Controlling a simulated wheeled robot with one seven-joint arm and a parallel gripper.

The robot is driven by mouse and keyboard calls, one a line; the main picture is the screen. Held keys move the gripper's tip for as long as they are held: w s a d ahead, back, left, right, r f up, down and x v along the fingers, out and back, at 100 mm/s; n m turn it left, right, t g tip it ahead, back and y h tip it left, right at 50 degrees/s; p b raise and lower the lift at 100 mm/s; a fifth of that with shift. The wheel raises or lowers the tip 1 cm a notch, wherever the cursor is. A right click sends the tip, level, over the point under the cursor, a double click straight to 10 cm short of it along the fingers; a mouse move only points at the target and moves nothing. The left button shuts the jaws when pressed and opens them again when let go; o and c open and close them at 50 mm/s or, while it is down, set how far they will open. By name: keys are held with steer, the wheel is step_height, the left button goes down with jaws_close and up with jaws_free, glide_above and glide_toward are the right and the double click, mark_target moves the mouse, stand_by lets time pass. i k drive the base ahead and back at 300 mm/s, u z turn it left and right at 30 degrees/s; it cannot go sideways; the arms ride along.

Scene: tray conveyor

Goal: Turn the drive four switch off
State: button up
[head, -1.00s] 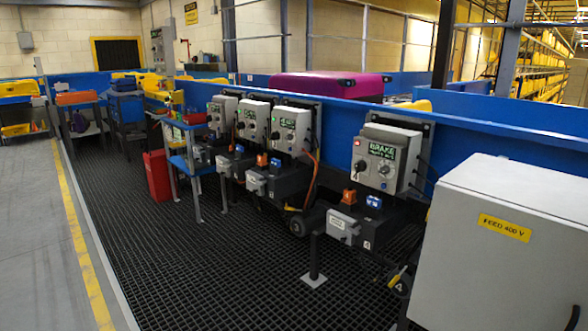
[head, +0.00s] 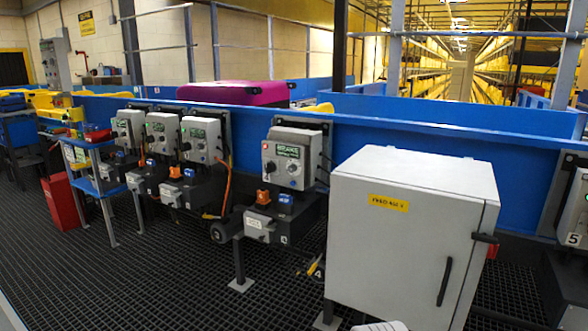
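The drive four box (head: 291,155) is a grey control unit on the blue conveyor side, right of centre in the head view. Its face has a lit red lamp, a green-lettered display that seems to start with "BRAKE", a round dial (head: 294,169) and a small dark switch knob (head: 270,167) at lower left. The knob's exact position is too small to read. Below it sits a dark drive unit (head: 285,224) with an orange and a blue connector and a tag reading 4.
A large grey cabinet (head: 390,240) with a yellow label stands right of drive four. Several similar boxes with green lamps (head: 201,140) stand left. A blue stand (head: 90,170) and red bin (head: 62,203) are further left. Dark grating floor (head: 170,275) is open in front.

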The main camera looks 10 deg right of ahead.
mark_target(270, 167)
steer(key=u, duration=0.05)
steer(key=i, duration=1.15)
steer(key=u, duration=1.2)
steer(key=i, duration=0.75)
steer(key=u, duration=0.85)
